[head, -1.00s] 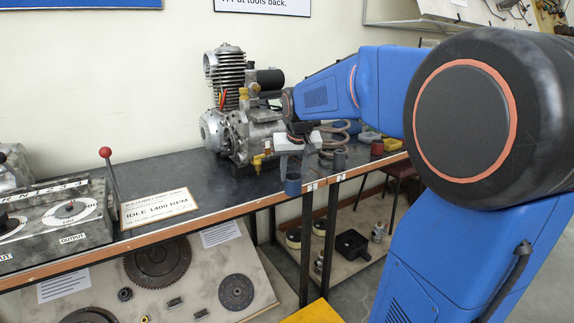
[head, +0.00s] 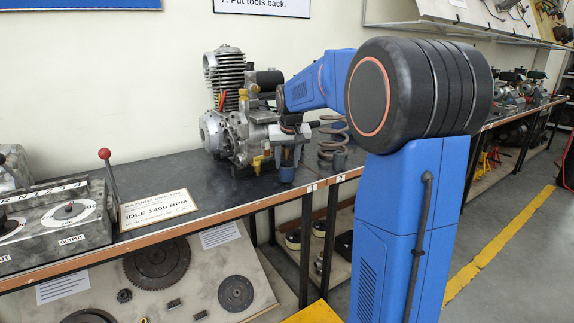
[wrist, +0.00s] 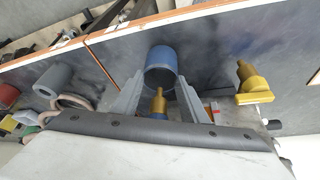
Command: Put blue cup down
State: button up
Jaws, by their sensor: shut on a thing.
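The blue cup (head: 287,172) is at the front part of the dark bench top, in front of the engine. It also shows in the wrist view (wrist: 160,70), between the two grey fingers of my gripper (wrist: 158,88). My gripper (head: 290,146) is shut on the blue cup from above in the head view. The cup looks upright. Its base is close to the bench top (head: 225,190), but I cannot tell whether it touches.
The engine (head: 232,125) with its brass fittings stands just behind and left of the cup. A red cup (wrist: 8,97) lies farther along.

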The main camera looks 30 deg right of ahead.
jog(key=shift+s+f, duration=0.1)
jog(key=shift+f, duration=0.35)
jog(key=shift+f, duration=0.1)
jog(key=o, duration=1.5)
jog(key=shift+c, duration=0.2)
jog(key=v, duration=1.2)
jog(key=s+a+f+n, duration=0.1)
jog(key=s+a+f, duration=0.1)
jog(key=s+a, duration=0.55)
jog(key=s+a+f+n, duration=0.1)
jog(key=s+a+f, duration=0.2)
jog(key=s, duration=0.6)
jog(key=s+a+f+n+y, duration=0.1)
jog(key=s+a+f, duration=0.2)
jog(key=s+f, duration=0.5)
jog(key=s+a+f+n, duration=0.1)
jog(key=s+a+f, duration=0.2)
jog(key=s, duration=0.7)
notch_tip(320, 180, down, 3)
jog(key=shift+s+a+r+y, duration=0.15)
jog(key=shift+s+a+y, duration=0.15)
jog(key=shift+s, duration=0.1)
